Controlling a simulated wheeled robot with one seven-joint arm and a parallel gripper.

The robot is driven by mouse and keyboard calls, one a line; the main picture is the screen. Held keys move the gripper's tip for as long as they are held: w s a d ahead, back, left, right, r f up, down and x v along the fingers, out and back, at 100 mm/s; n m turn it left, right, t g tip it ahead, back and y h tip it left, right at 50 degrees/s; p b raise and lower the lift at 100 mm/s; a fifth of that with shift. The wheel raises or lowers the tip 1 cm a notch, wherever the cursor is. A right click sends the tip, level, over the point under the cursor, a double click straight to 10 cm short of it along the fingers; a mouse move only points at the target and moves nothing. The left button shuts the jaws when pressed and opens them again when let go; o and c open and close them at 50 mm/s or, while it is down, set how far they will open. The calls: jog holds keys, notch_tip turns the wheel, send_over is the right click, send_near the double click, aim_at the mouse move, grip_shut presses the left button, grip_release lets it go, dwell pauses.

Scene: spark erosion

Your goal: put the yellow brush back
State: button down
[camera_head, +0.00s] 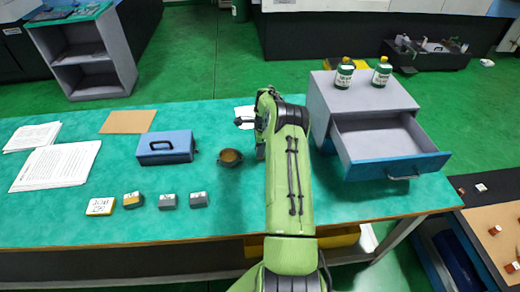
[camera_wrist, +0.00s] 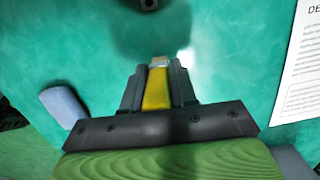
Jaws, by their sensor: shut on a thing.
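My gripper (camera_wrist: 158,78) is shut on the yellow brush (camera_wrist: 155,95). In the wrist view the brush's yellow body lies between the two dark fingers, and its pale end (camera_wrist: 160,61) shows at the fingertips. Turquoise table top shows beyond it. In the head view my gripper (camera_head: 244,122) is over the middle of the table (camera_head: 240,220), behind a small brown bowl (camera_head: 229,160), left of the grey cabinet. The brush cannot be made out there. My green arm hides part of the table.
The grey cabinet (camera_head: 323,103) has an open, seemingly empty drawer (camera_head: 383,140) and two green bottles (camera_head: 344,74) on top. A blue box (camera_head: 166,147), several small blocks (camera_head: 168,201), papers (camera_head: 56,166) and a brown board (camera_head: 128,122) lie on the left.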

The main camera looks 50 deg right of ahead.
jog(key=c, duration=0.9)
grip_release()
jog(key=shift+f, duration=0.1)
jog(key=r, duration=0.4)
jog(key=r+p, duration=0.1)
jog(key=r, duration=0.3)
jog(key=d+r+p, duration=0.1)
jog(key=r, duration=0.3)
jog(key=shift+s+r, duration=0.35)
jog(key=shift+r, duration=0.05)
jog(key=s+a+r+n+t+h, duration=0.1)
jog(key=s+a+r+n+h, duration=0.15)
jog(key=a+r+n, duration=1.4)
jog(key=s+a+n+t, duration=0.1)
jog(key=s+a+n, duration=0.2)
jog(key=s+a, duration=0.3)
jog(key=s+a+n+t+y, duration=0.1)
jog(key=s+a+n, duration=0.2)
jog(key=s+a, duration=0.4)
jog(key=s+a+r+n+t, duration=0.1)
jog(key=s+a+n, duration=0.2)
jog(key=s+a, duration=0.3)
jog(key=shift+s+a+n+t+y, duration=0.15)
jog(key=shift+s+t, duration=0.05)
jog(key=shift+s, duration=0.3)
jog(key=shift+s+a+n+t+y, duration=0.1)
jog(key=shift+s+a+t, duration=0.1)
jog(key=shift+s, duration=0.3)
